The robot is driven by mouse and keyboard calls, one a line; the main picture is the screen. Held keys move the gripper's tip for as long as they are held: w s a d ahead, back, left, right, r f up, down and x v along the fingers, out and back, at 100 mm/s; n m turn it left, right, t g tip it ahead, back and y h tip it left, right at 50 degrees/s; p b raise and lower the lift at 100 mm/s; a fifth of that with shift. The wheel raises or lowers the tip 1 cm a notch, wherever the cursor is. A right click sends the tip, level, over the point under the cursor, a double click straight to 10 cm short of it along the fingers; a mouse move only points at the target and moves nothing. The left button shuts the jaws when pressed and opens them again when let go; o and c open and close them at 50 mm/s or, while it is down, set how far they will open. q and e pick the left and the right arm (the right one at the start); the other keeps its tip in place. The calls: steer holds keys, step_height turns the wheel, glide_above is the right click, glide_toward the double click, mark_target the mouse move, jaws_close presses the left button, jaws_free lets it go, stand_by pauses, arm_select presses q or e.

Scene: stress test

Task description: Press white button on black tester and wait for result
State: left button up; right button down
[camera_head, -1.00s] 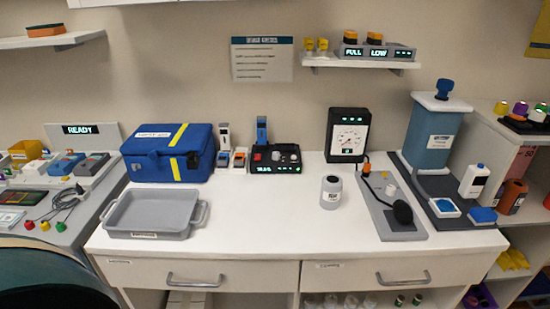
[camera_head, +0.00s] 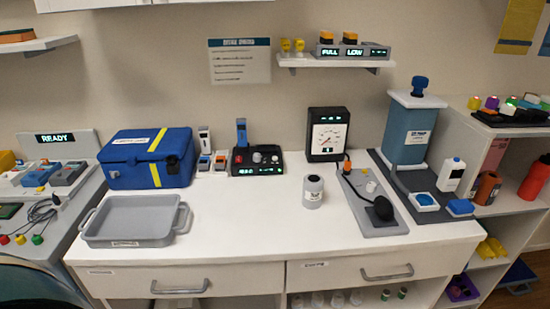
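A black box (camera_head: 243,168) with a red button (camera_head: 239,159), a pale round knob or button (camera_head: 257,158) and a lit green display (camera_head: 270,170) sits at the back of the white counter. A blue upright piece (camera_head: 241,132) stands at its back left. The display text is too small to read. A black gauge unit (camera_head: 314,112) with a white dial (camera_head: 329,138) stands to its right, with small green lights at its top. I cannot tell for certain which black device is the tester. Neither of my grippers is in view.
On the white counter (camera_head: 240,225) are a grey tray (camera_head: 130,242), a blue case (camera_head: 125,172), a grey bottle (camera_head: 313,191), and a grey plate (camera_head: 378,227) with a cable and black bulb. A blue-grey tank (camera_head: 407,135) stands right. The counter's front middle is clear.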

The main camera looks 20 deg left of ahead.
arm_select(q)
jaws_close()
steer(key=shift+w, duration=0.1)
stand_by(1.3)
